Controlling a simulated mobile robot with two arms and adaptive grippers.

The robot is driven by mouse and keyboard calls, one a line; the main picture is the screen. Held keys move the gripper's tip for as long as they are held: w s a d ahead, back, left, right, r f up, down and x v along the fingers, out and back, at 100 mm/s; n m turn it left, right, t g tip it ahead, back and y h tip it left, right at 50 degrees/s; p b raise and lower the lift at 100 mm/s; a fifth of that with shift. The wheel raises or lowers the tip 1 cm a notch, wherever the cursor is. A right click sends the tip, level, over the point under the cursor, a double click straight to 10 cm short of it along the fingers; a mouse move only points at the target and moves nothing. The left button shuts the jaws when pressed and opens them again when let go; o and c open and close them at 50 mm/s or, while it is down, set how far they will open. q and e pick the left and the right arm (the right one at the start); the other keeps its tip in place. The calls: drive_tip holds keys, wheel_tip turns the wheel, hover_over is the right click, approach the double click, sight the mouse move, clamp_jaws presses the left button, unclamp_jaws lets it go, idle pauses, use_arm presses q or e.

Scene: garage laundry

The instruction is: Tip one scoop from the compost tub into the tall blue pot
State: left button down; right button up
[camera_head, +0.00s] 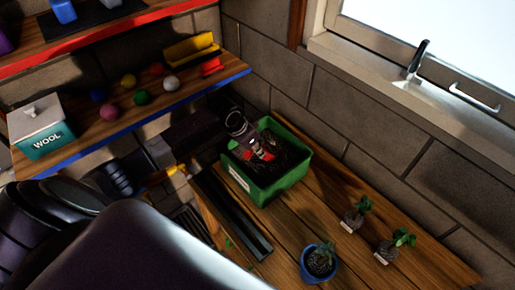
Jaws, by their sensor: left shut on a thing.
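The compost tub (281,185) is a green box with dark compost in it, standing on the wooden bench against the wall. My left gripper (252,143) reaches over the tub from the left and is shut on a scoop (265,154), of which a red part shows low over the compost. Whether the scoop touches the compost or carries any is hard to tell. A blue pot (306,268) with a small green plant stands at the bench's near side. From this steep angle I cannot tell whether it is tall. My right gripper is not in view.
Two seedlings (353,217) (386,251) stand on the bench to the right. A long dark trough (240,222) lies beside the tub. A blue-edged shelf (180,107) with a wool box (40,128) and coloured balls is at upper left. Bench between tub and seedlings is clear.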

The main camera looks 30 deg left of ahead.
use_arm(q)
drive_tip(key=shift+w+r+p, duration=0.1)
drive_tip(key=shift+r+p, duration=0.35)
drive_tip(key=shift+r, duration=0.45)
drive_tip(key=shift+w+r, duration=0.1)
drive_tip(key=shift+r, duration=2.3)
wheel_tip(320, 180, up, 6)
drive_tip(key=shift+r, duration=0.25)
